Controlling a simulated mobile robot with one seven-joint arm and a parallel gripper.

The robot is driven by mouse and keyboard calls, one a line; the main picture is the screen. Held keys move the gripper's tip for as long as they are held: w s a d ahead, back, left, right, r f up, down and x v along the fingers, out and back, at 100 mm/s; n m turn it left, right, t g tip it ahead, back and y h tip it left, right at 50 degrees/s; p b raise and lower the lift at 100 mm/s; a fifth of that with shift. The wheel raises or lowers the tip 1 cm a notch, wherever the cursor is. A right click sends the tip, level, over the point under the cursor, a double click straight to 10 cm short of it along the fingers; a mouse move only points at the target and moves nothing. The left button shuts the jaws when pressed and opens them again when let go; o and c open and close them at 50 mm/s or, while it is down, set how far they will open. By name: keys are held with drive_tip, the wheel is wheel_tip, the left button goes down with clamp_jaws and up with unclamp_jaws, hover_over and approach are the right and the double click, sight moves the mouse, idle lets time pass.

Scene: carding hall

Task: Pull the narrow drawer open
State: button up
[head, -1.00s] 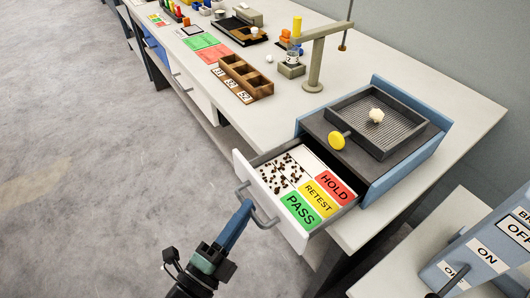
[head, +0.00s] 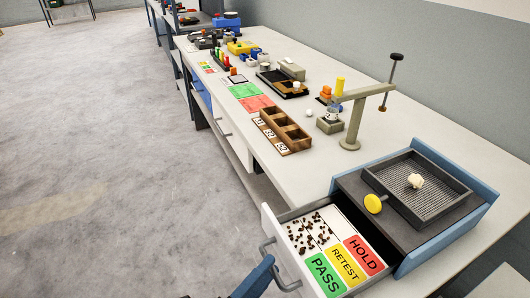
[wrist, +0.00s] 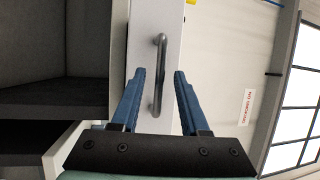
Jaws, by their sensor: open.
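A white-fronted drawer (head: 303,280) stands pulled out under the blue-sided unit at the bench's near end. It holds dark specks on a white area and PASS, RETEST and HOLD cards. Its grey bar handle (head: 287,287) is on the front; the lower part of the drawer is cut off by the frame. In the wrist view a bar handle (wrist: 158,75) on a pale front lies between the two blue fingers of my gripper (wrist: 160,73). The fingers are apart, with gaps beside the bar. In the head view only a blue finger shows beside the handle.
Another white front with a handle (head: 223,123) and a blue front (head: 202,97) are farther along the bench. On top are a grey ribbed tray (head: 440,205), a yellow knob (head: 374,203), a wooden box (head: 285,133) and a stand (head: 351,125). The floor left is clear.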

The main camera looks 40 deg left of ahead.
drive_tip(key=s+f+b, duration=0.1)
drive_tip(key=s+f, duration=0.1)
drive_tip(key=s, duration=1)
drive_tip(key=shift+s+d+f+b, duration=0.15)
drive_tip(key=shift+s+d+b, duration=0.15)
drive_tip(key=shift+b, duration=0.1)
drive_tip(key=w+r+n+t+y, duration=0.2)
drive_tip(key=w+r+n+y, duration=0.15)
drive_tip(key=w+r, duration=0.4)
drive_tip(key=w+d+r+n+t+y, duration=0.15)
drive_tip(key=w+r+n, duration=0.35)
drive_tip(key=r, duration=0.6)
drive_tip(key=w+r+n+t+y, duration=0.1)
drive_tip(key=w+r+n+y, duration=0.25)
drive_tip(key=w+r, duration=0.4)
drive_tip(key=d+r+n, duration=0.3)
drive_tip(key=d+r, duration=0.1)
drive_tip(key=r, duration=0.4)
drive_tip(key=d+r+n, duration=0.3)
drive_tip(key=d+r, duration=0.1)
drive_tip(key=r, duration=0.4)
drive_tip(key=s+d+r+m+t+h, duration=0.2)
drive_tip(key=s+d+r+t+h, duration=0.1)
drive_tip(key=d+r+h, duration=0.9)
wheel_tip(320, 180, up, 11)
drive_tip(key=y+p, duration=0.2)
drive_tip(key=p, duration=1.1)
drive_tip(key=shift+w+n, duration=0.2)
drive_tip(key=shift+n, duration=0.1)
